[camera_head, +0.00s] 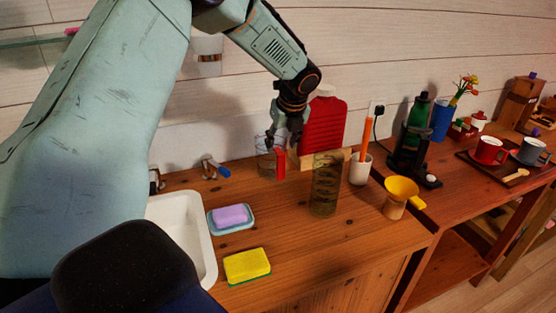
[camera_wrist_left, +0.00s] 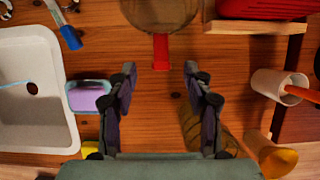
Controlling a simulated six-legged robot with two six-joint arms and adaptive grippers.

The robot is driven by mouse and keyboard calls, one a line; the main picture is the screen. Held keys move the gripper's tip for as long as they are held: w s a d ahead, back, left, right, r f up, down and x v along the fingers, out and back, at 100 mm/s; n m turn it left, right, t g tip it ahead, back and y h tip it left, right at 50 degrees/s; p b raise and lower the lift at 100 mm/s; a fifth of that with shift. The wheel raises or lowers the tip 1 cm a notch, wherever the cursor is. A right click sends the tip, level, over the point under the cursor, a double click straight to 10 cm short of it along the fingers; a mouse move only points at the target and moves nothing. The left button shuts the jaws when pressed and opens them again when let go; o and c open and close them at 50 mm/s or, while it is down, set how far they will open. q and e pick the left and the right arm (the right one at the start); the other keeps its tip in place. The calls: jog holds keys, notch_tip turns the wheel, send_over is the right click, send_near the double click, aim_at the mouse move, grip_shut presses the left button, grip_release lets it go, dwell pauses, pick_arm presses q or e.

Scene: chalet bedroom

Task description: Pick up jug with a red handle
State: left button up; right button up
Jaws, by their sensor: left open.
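The jug is see-through glass with a red handle. In the head view the jug (camera_head: 265,165) stands on the wooden counter (camera_head: 290,220), partly behind my left gripper. In the left wrist view the jug (camera_wrist_left: 160,10) is at the top edge, cut off, with its red handle (camera_wrist_left: 161,52) pointing down toward my jaws. My left gripper (camera_head: 284,143) is above the counter near the handle. In the wrist view the left gripper (camera_wrist_left: 160,72) is open and empty, its fingertips either side of the handle's line, just short of it. My right gripper is not in view.
A white sink (camera_head: 180,225), a soap dish (camera_head: 231,228) and a yellow sponge (camera_head: 247,266) lie left. A tall see-through glass (camera_head: 325,190), a white cup (camera_head: 360,170) and a yellow funnel (camera_head: 401,189) stand right. A red ribbed container (camera_head: 323,122) stands behind.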

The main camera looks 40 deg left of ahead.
aim_at(281, 154)
pick_arm(q)
jog(key=x, duration=0.4)
jog(key=d+b+x, duration=0.1)
jog(key=x, duration=0.1)
jog(key=shift+s+a+f, duration=0.15)
jog(key=shift+f, duration=0.4)
jog(key=shift+s+a+f, duration=0.15)
jog(key=shift+a+f, duration=0.05)
jog(key=shift+a, duration=0.05)
jog(key=shift+w+d, duration=0.25)
jog(key=shift+w, duration=0.1)
jog(key=shift+c, duration=0.8)
jog(key=shift+s+a, duration=0.2)
jog(key=shift+s, duration=0.05)
jog(key=c, duration=0.6)
jog(key=shift+w+d, duration=0.2)
grip_shut()
jog(key=shift+s+a, duration=0.1)
jog(key=shift+a, duration=0.05)
